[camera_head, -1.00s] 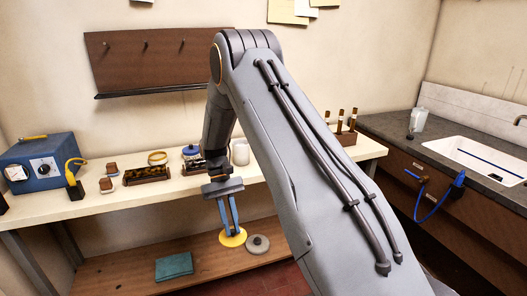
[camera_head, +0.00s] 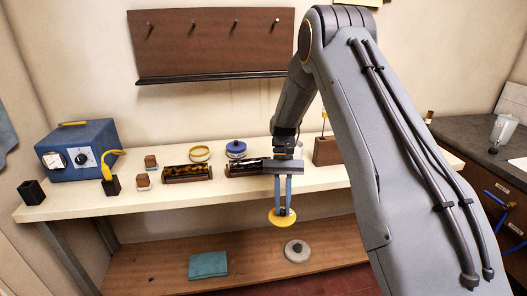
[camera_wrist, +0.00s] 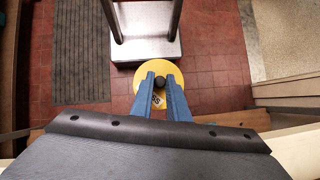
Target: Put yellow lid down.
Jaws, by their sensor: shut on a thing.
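The yellow lid (camera_head: 283,219) is a round disc with a dark knob. My gripper (camera_head: 284,209) points down with its blue fingers shut on the lid's knob and holds it in the air at the front of the bench. In the wrist view the lid (camera_wrist: 146,74) lies beyond the fingertips (camera_wrist: 160,81), with dark lettering between the fingers. The red tiled floor shows far below it. My fingers hide part of the lid.
The bench top (camera_head: 110,208) carries a blue device (camera_head: 80,150), wooden trays (camera_head: 188,174), a yellow-rimmed round container (camera_head: 200,154) and a blue-lidded jar (camera_head: 236,149). On the lower shelf (camera_head: 150,265) are a grey lid (camera_head: 297,251) and a teal item (camera_head: 208,265).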

